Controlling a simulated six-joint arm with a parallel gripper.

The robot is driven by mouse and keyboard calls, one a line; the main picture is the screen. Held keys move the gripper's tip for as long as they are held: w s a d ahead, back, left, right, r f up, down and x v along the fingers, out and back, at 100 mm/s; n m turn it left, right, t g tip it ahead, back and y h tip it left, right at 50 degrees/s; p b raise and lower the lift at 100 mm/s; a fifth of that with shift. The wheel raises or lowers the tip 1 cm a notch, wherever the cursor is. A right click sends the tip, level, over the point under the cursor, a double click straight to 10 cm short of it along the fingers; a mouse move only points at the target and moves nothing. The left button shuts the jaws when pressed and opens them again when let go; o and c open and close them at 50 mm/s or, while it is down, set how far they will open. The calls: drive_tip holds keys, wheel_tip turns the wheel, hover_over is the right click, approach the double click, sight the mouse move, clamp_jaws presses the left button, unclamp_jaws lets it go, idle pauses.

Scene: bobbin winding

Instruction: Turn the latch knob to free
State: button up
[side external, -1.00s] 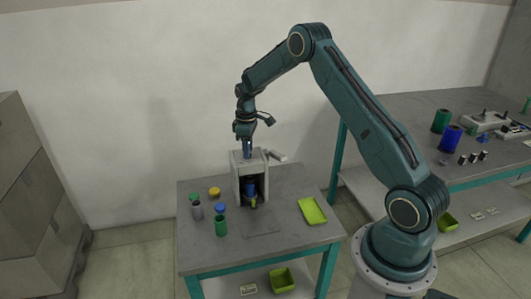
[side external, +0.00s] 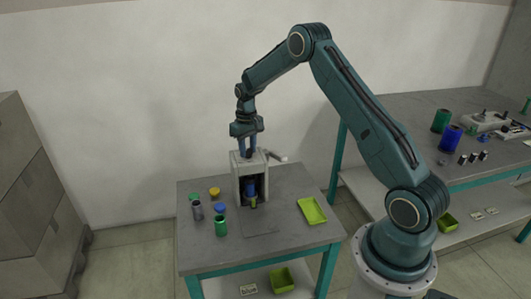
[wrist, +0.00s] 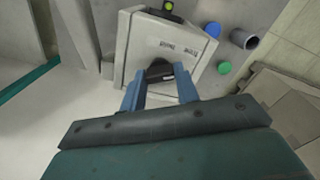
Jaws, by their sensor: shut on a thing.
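A light grey winder housing (side external: 237,172) stands on the small table, with a blue part (side external: 250,188) in its open front. In the wrist view the dark latch knob (wrist: 158,70) sits on top of the housing (wrist: 123,48), between the fingers of my gripper (wrist: 160,88). Small lettering beside the knob is too blurred to read surely. In the side view my gripper (side external: 247,154) points straight down onto the housing top and is shut on the knob, which it hides there. The knob's exact setting cannot be told.
A crank handle (side external: 278,157) sticks out at the housing's right. A lime tray (side external: 312,211) lies at right.

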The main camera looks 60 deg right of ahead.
sight(248, 149)
drive_tip(key=o, duration=1)
drive_tip(key=shift+r, duration=0.15)
wheel_tip(248, 149, up, 14)
drive_tip(key=shift+f, duration=0.2)
drive_tip(key=shift+r, duration=0.1)
idle(0.4)
